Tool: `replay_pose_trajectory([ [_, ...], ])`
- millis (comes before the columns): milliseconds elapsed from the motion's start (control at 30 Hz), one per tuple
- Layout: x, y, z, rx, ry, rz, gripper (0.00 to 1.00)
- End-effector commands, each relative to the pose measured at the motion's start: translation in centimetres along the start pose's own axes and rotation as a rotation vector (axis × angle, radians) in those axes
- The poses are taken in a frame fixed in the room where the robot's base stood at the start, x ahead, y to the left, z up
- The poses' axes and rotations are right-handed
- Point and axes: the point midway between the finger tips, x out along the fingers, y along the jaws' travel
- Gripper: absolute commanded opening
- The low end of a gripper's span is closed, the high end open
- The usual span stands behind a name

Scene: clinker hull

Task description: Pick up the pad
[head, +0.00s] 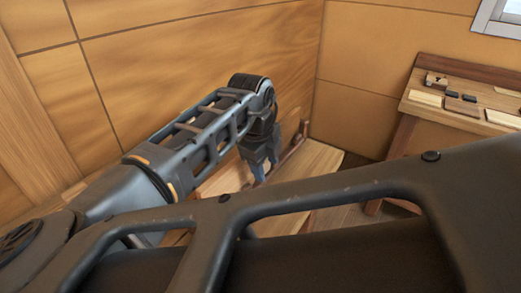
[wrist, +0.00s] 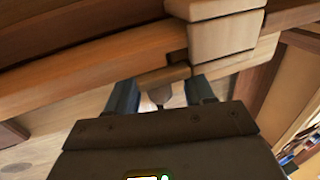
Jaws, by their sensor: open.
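No thing in view can be made out surely as the pad. My gripper (head: 260,177) points down over a low wooden bench (head: 318,160) by the panelled wall in the head view. In the wrist view its two blue-grey fingers (wrist: 161,95) stand apart. A small brown and grey piece (wrist: 164,78) shows between or beyond the fingers; I cannot tell whether they touch it. A pale wooden block (wrist: 222,35) is just above the right finger in that view. My arm hides much of the bench in the head view.
A wooden desk (head: 407,107) stands at the right with several small pale and dark items on it. A wooden rail (head: 294,146) runs close beside my gripper. Wooden beams (wrist: 90,60) cross the wrist view. Panelled walls (head: 200,50) close in the left and back.

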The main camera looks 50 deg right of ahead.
Motion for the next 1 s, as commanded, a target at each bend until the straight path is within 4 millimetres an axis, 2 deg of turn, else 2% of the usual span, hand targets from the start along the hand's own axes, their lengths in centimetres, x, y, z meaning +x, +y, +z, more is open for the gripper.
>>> replay_pose_trajectory([
  [167,0.03,-0.01,0.01,0.0,-0.001,-0.001,0.52],
  [700,-0.02,-0.02,0.02,0.0,-0.001,-0.001,0.02],
  [1000,-0.08,-0.05,0.02,0.0,-0.001,-0.001,0.0],
])
